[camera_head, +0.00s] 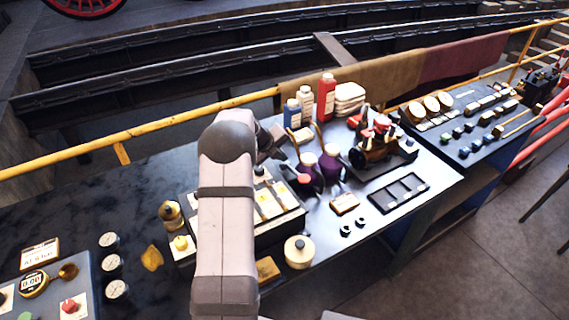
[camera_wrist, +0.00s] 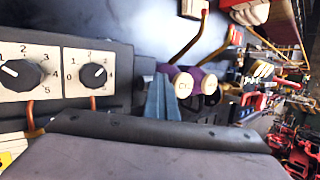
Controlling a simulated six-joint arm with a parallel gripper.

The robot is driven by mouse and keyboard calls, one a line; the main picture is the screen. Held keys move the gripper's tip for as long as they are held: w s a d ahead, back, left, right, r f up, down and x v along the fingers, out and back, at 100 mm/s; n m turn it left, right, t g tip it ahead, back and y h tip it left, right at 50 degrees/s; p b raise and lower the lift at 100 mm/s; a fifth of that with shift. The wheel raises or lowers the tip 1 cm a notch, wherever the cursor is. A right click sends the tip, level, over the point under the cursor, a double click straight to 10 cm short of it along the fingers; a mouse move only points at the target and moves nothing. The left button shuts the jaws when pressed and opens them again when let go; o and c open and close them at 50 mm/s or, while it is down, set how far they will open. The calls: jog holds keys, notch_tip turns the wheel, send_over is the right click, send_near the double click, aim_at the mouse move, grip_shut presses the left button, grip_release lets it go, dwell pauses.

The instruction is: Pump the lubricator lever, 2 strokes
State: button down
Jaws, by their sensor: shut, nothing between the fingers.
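A dark box with white label plates (camera_head: 268,203) stands on the bench, partly hidden behind my arm; I take it for the lubricator. The wrist view shows two black pointer knobs on numbered white plates, the left knob (camera_wrist: 22,74) and the right knob (camera_wrist: 94,74). My gripper (camera_wrist: 160,98) is shut and empty beside the box's right end. Its fingertips point toward the purple oil cans; contact with a lever cannot be made out.
Two purple oil cans (camera_head: 329,165) with copper spouts stand close right of my gripper. A small engine model (camera_head: 372,150), a dark tray (camera_head: 398,192) and bottles (camera_head: 326,97) lie beyond. A cream round pot (camera_head: 299,251) is at the front. A yellow rail (camera_head: 150,131) runs behind the bench.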

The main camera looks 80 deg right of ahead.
jog(key=shift+s+a+f+b, duration=0.25)
jog(key=shift+a+f+b, duration=0.1)
jog(key=shift+f, duration=0.3)
jog(key=shift+s+a+f+b, duration=0.2)
jog(key=shift+s+a+f, duration=0.1)
jog(key=shift+f, duration=0.3)
dwell(0.8)
jog(key=shift+w+r, duration=0.1)
jog(key=shift+r, duration=0.1)
jog(key=shift+w+d+r+p, duration=0.1)
jog(key=shift+d+r+p, duration=0.2)
jog(key=shift+p, duration=0.7)
jog(key=shift+r, duration=0.2)
jog(key=shift+w+d+r+p, duration=0.15)
jog(key=shift+r+p, duration=0.2)
jog(key=shift+p, duration=0.25)
jog(key=shift+w+d+r+p, duration=0.1)
jog(key=shift+r+p, duration=0.2)
jog(key=shift+p, duration=0.3)
jog(key=shift+w+d+r+p, duration=0.1)
jog(key=shift+r+p, duration=0.45)
jog(key=shift+p, duration=0.05)
jog(key=shift+w+d+r+p, duration=0.1)
jog(key=shift+r+p, duration=0.45)
jog(key=shift+w+d+r+p, duration=0.15)
jog(key=shift+r+p, duration=0.25)
jog(key=shift+p, duration=0.1)
jog(key=shift+w+d+r+p, duration=0.1)
jog(key=shift+d+r+p, duration=0.05)
jog(key=shift+r+p, duration=0.3)
